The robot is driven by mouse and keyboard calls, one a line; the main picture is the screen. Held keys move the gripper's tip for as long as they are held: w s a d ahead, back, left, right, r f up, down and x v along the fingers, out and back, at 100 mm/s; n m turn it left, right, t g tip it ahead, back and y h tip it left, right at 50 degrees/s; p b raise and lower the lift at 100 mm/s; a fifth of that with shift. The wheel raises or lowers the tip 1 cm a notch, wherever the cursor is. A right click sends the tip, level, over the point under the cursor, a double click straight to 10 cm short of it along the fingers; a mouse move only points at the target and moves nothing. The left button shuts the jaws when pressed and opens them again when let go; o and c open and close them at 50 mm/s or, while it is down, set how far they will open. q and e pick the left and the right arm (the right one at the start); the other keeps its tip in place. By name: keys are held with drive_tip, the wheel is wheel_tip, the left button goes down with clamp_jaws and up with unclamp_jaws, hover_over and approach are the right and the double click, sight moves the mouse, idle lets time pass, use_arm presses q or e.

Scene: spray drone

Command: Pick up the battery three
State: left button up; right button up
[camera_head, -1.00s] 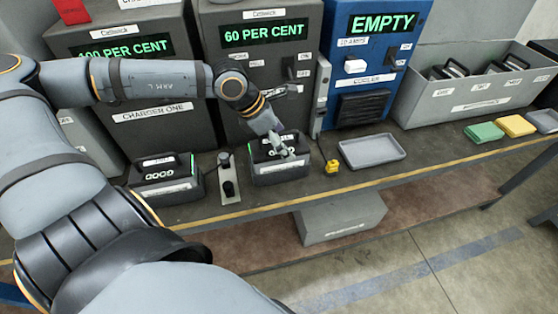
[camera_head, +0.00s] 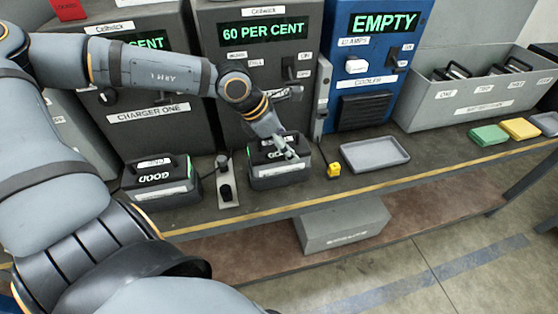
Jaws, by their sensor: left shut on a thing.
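A dark battery (camera_head: 270,179) with a top handle stands on the bench in front of the charger reading 60 PER CENT. Its label is too small to read, so I cannot tell its number. My left gripper (camera_head: 289,154) is at the top of this battery, shut on its handle. The fingers hide part of the handle. The battery looks upright and at bench level; I cannot tell whether it is clear of the surface. Another dark battery (camera_head: 160,196), marked GOOD, stands to the left. My right gripper is not in view.
A small post on a plate (camera_head: 228,196) stands between the batteries. A yellow block (camera_head: 334,170) and a grey tray (camera_head: 375,154) lie to the right. A grey bin (camera_head: 470,105) holds several dark items. Green (camera_head: 488,135) and yellow pads lie at the far right.

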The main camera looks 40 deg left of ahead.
use_arm(q)
drive_tip(key=shift+w, duration=0.1)
drive_tip(key=c, duration=0.6)
wheel_tip(320, 180, up, 10)
drive_tip(key=p, duration=0.6)
drive_tip(key=shift+a+r, duration=0.1)
drive_tip(key=shift+c, duration=0.2)
wheel_tip(320, 180, up, 5)
drive_tip(key=p, duration=0.5)
drive_tip(key=shift+r, duration=0.1)
